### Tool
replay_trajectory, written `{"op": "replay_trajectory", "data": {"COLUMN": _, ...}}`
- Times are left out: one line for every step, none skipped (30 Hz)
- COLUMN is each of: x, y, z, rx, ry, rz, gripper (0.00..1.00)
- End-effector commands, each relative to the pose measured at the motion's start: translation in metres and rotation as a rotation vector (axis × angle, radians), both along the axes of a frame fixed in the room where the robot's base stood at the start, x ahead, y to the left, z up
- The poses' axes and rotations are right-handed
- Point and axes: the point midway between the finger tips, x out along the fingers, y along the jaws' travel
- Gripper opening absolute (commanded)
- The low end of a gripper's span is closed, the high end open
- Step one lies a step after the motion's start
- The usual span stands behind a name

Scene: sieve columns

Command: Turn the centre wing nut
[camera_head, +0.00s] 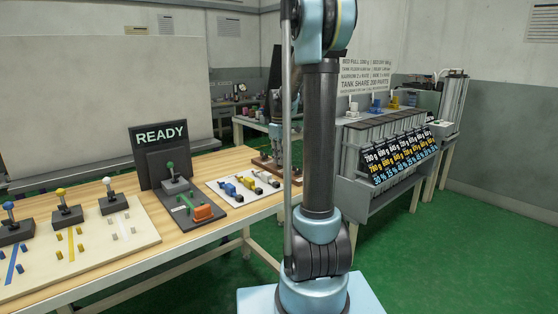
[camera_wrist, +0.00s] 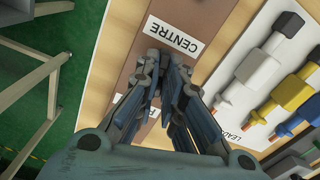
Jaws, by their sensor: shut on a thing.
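My gripper (camera_wrist: 167,68) points down at a brown board (camera_wrist: 128,42) in the wrist view. Its fingers are closed in just beside a white label reading CENTRE (camera_wrist: 173,38). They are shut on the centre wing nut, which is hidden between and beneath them. A second label is mostly covered by the fingers. In the head view the brown board (camera_head: 264,161) lies at the right end of the wooden bench, and my gripper above it is small and partly hidden by my arm.
A white panel (camera_wrist: 233,97) with white, yellow and blue connectors lies beside the board. A READY display (camera_head: 160,136) and a lever panel (camera_head: 187,205) stand further left on the bench. A grey rack (camera_head: 360,140) stands to the right. Green floor is open between.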

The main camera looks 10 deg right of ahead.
Motion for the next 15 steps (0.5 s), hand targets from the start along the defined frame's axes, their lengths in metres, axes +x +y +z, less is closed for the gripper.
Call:
{"op": "replay_trajectory", "data": {"x": 0.0031, "y": -0.0001, "z": 0.0008, "rx": 0.000, "ry": -0.006, "rz": -0.028, "gripper": 0.00}}
{"op": "replay_trajectory", "data": {"x": 0.0031, "y": -0.0001, "z": 0.0008, "rx": 0.000, "ry": -0.006, "rz": -0.045, "gripper": 0.00}}
{"op": "replay_trajectory", "data": {"x": 0.0030, "y": -0.0002, "z": 0.0008, "rx": 0.000, "ry": -0.006, "rz": -0.067, "gripper": 0.00}}
{"op": "replay_trajectory", "data": {"x": 0.0030, "y": -0.0002, "z": 0.0008, "rx": 0.000, "ry": -0.006, "rz": -0.080, "gripper": 0.00}}
{"op": "replay_trajectory", "data": {"x": 0.0030, "y": -0.0002, "z": 0.0008, "rx": 0.000, "ry": -0.006, "rz": -0.095, "gripper": 0.00}}
{"op": "replay_trajectory", "data": {"x": 0.0031, "y": -0.0002, "z": 0.0008, "rx": 0.000, "ry": -0.006, "rz": -0.110, "gripper": 0.00}}
{"op": "replay_trajectory", "data": {"x": 0.0031, "y": -0.0002, "z": 0.0008, "rx": 0.000, "ry": -0.006, "rz": -0.121, "gripper": 0.00}}
{"op": "replay_trajectory", "data": {"x": 0.0030, "y": -0.0003, "z": 0.0007, "rx": 0.000, "ry": -0.006, "rz": -0.131, "gripper": 0.00}}
{"op": "replay_trajectory", "data": {"x": 0.0030, "y": -0.0003, "z": 0.0007, "rx": 0.000, "ry": -0.006, "rz": -0.142, "gripper": 0.00}}
{"op": "replay_trajectory", "data": {"x": 0.0030, "y": -0.0003, "z": 0.0007, "rx": 0.000, "ry": -0.006, "rz": -0.150, "gripper": 0.00}}
{"op": "replay_trajectory", "data": {"x": 0.0030, "y": -0.0003, "z": 0.0007, "rx": 0.000, "ry": -0.006, "rz": -0.157, "gripper": 0.00}}
{"op": "replay_trajectory", "data": {"x": 0.0031, "y": -0.0004, "z": 0.0007, "rx": 0.000, "ry": -0.006, "rz": -0.163, "gripper": 0.00}}
{"op": "replay_trajectory", "data": {"x": 0.0031, "y": -0.0004, "z": 0.0007, "rx": 0.000, "ry": -0.006, "rz": -0.167, "gripper": 0.00}}
{"op": "replay_trajectory", "data": {"x": 0.0031, "y": -0.0004, "z": 0.0007, "rx": 0.000, "ry": -0.006, "rz": -0.171, "gripper": 0.00}}
{"op": "replay_trajectory", "data": {"x": 0.0030, "y": -0.0004, "z": 0.0007, "rx": 0.000, "ry": -0.006, "rz": -0.175, "gripper": 0.00}}
